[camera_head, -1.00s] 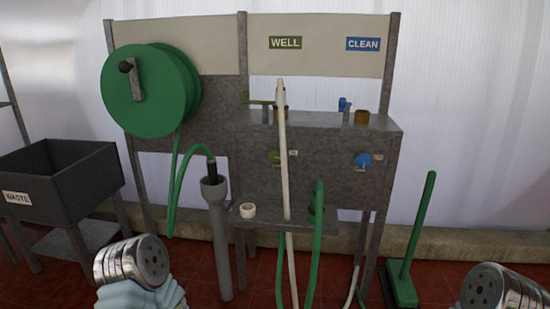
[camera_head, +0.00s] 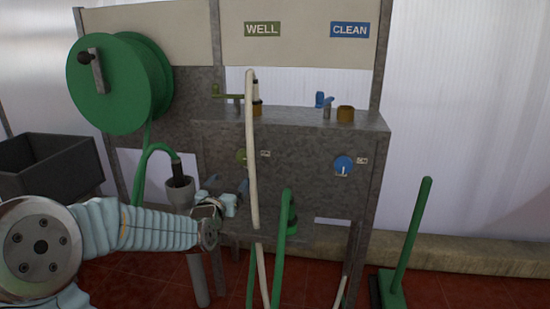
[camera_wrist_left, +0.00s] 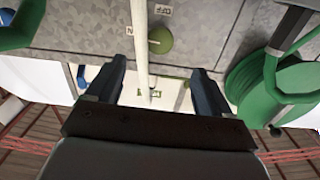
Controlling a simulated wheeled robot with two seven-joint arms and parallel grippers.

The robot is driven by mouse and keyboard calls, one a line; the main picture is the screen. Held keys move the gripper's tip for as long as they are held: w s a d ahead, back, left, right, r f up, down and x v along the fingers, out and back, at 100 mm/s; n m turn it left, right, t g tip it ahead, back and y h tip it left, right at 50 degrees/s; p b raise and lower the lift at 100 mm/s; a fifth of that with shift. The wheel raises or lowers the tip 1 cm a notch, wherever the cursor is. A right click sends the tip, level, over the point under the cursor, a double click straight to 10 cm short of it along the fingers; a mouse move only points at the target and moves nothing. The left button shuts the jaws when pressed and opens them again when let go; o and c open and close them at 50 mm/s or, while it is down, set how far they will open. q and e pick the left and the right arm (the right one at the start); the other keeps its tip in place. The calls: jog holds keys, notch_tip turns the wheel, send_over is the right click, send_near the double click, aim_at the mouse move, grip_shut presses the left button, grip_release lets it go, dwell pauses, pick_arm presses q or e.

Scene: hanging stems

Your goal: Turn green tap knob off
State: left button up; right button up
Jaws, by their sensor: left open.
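The green tap knob (camera_head: 241,156) is on the front of the grey metal panel under the WELL sign (camera_head: 262,29), partly hidden by a hanging white hose (camera_head: 251,170). In the left wrist view the round green knob (camera_wrist_left: 160,40) is beyond my open fingertips, near an "OFF" label (camera_wrist_left: 162,9). The white hose (camera_wrist_left: 141,50) runs between the fingers, beside the knob. My left gripper (camera_head: 227,185) is open, below and a little left of the knob in the head view, apart from it. It also shows in the left wrist view (camera_wrist_left: 158,72). My right gripper is out of view.
A blue knob (camera_head: 343,165) sits right on the panel, under the CLEAN sign (camera_head: 349,30). A grey pipe holder (camera_head: 180,192), green reel (camera_head: 120,85) and dark bin (camera_head: 45,165) are left; a green broom (camera_head: 408,235) is right.

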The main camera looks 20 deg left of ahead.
aim_at(243, 159)
pick_arm(q)
jog(key=p+x, duration=0.1)
jog(key=x, duration=0.3)
jog(key=p+x, duration=0.1)
jog(key=x, duration=0.8)
jog(key=shift+w+a+r+p, duration=0.15)
jog(key=shift+w+r+p, duration=0.2)
jog(key=shift+p, duration=0.05)
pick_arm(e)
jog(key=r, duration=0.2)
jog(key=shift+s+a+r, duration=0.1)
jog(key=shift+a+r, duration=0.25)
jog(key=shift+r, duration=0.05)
pick_arm(q)
jog(key=shift+c, duration=0.4)
